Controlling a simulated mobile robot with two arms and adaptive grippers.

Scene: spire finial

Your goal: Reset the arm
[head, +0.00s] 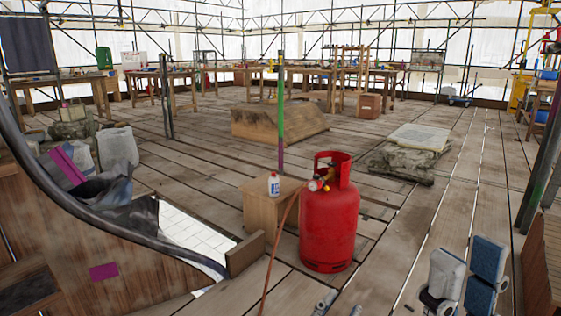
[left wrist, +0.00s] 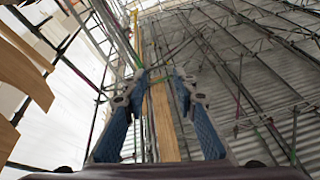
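My left gripper (head: 340,305) shows only as grey fingertips at the bottom edge of the head view, right of centre; the rest of it is cut off. In the left wrist view it (left wrist: 158,85) is open, its two blue-padded fingers spread apart with nothing between them. Beyond the fingers are scaffold poles and sheeting. My right gripper (head: 466,278) is at the lower right of the head view, above the plank floor. Its grey and blue fingers stand a little apart, and no held thing shows between them.
A red gas cylinder (head: 328,225) stands beside a wooden box (head: 262,208) bearing a white bottle (head: 273,184). A stone slab (head: 405,160) lies farther back. A curved dark-edged wooden structure (head: 120,255) fills the lower left. Dark posts (head: 541,165) stand at right. Plank floor is open mid-right.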

